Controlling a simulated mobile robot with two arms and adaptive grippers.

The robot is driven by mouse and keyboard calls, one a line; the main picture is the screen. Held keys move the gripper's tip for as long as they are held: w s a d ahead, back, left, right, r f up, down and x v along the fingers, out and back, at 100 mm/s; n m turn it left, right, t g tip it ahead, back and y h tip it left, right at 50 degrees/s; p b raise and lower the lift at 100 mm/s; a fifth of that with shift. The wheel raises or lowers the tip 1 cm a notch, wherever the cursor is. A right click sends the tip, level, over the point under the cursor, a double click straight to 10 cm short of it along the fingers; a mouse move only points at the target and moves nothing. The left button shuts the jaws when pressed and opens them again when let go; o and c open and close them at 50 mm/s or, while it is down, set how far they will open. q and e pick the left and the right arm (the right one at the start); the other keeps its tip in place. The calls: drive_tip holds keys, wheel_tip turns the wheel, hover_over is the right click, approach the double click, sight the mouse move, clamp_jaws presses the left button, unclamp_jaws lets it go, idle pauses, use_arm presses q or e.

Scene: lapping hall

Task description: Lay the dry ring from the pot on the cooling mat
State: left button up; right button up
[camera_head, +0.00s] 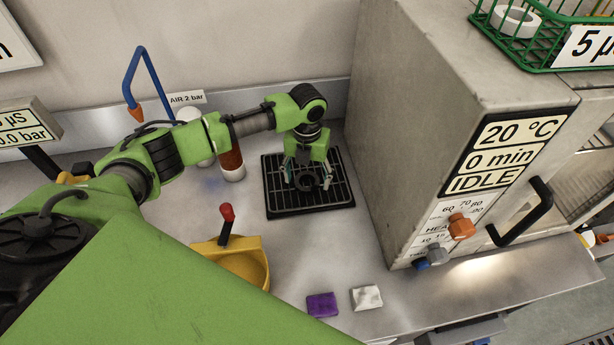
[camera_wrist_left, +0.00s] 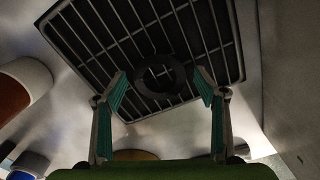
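The cooling mat is a black rack with a grid of bars (camera_head: 279,205) on the bench, left of the oven. It fills the upper part of the left wrist view (camera_wrist_left: 85,50). A dark ring (camera_wrist_left: 160,90) shows against the grid between my left fingertips; in the head view it is small and dark (camera_head: 307,182). It appears to lie on the bars. My left gripper (camera_head: 305,172) points down over the mat. In the left wrist view its fingers (camera_wrist_left: 162,88) are apart, with a gap on each side of the ring. My right gripper is not in view.
A grey oven reading IDLE (camera_head: 400,130) stands close right of the mat. A brown-and-white bottle (camera_head: 233,172) stands to its left. A yellow container (camera_head: 250,262), a purple pad (camera_head: 322,304) and a white cloth (camera_head: 366,298) are nearer. Bench between them is clear.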

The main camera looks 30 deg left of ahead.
use_arm(q)
drive_tip(key=shift+r, duration=0.25)
wheel_tip(320, 180, up, 12)
drive_tip(key=b, duration=0.1)
idle(0.4)
drive_tip(key=shift+f, duration=0.1)
